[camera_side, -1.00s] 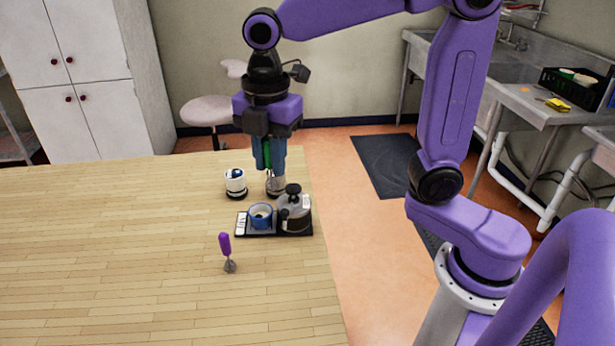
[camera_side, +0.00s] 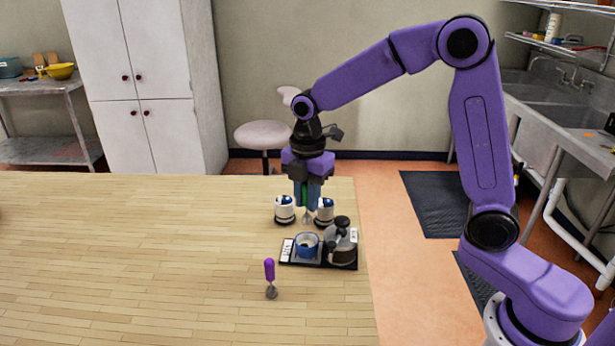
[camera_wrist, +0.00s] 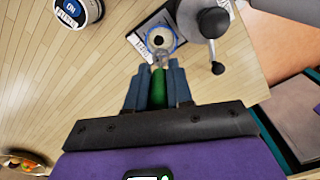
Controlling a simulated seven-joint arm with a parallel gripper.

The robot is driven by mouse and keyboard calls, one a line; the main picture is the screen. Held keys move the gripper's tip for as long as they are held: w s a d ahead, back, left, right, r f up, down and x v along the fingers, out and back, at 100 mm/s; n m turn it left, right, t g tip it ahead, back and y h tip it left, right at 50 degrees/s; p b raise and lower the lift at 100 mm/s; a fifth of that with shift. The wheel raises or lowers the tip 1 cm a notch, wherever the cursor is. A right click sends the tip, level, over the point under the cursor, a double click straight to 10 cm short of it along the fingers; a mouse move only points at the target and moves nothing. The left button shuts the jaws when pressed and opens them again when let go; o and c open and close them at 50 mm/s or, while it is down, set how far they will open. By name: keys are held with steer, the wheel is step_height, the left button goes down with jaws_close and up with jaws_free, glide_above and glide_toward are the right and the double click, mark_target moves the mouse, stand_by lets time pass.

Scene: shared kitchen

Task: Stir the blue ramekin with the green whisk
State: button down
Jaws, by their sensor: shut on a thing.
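My gripper (camera_side: 307,200) points down beyond the black tray and is shut on the green whisk (camera_wrist: 158,86). The whisk's green handle is between the fingers and its wire head (camera_side: 307,218) hangs below them. The blue ramekin (camera_side: 306,252) stands on the near side of the whisk, on the tray. In the wrist view, the wire head overlaps the near edge of the ramekin (camera_wrist: 149,29). In the side view it appears above and behind the ramekin, not inside it. The ramekin has a pale inside with a dark spot.
The black tray (camera_side: 322,264) also holds a dark-lidded metal pot or grinder (camera_side: 341,247) right of the ramekin. Two white canisters (camera_side: 284,210) (camera_side: 324,212) stand behind the tray. A purple-handled whisk (camera_side: 270,278) stands in front. The table's left side is clear.

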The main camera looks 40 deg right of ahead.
mark_target(306, 218)
steer(key=shift+f, duration=3.95)
step_height(306, 218, up, 5)
steer(key=shift+r, duration=0.15)
steer(key=shift+w+a, duration=0.2)
step_height(306, 218, down, 5)
steer(key=shift+f, duration=0.25)
steer(key=shift+s, duration=0.1)
steer(key=shift+s+a, duration=0.1)
steer(key=shift+s, duration=0.1)
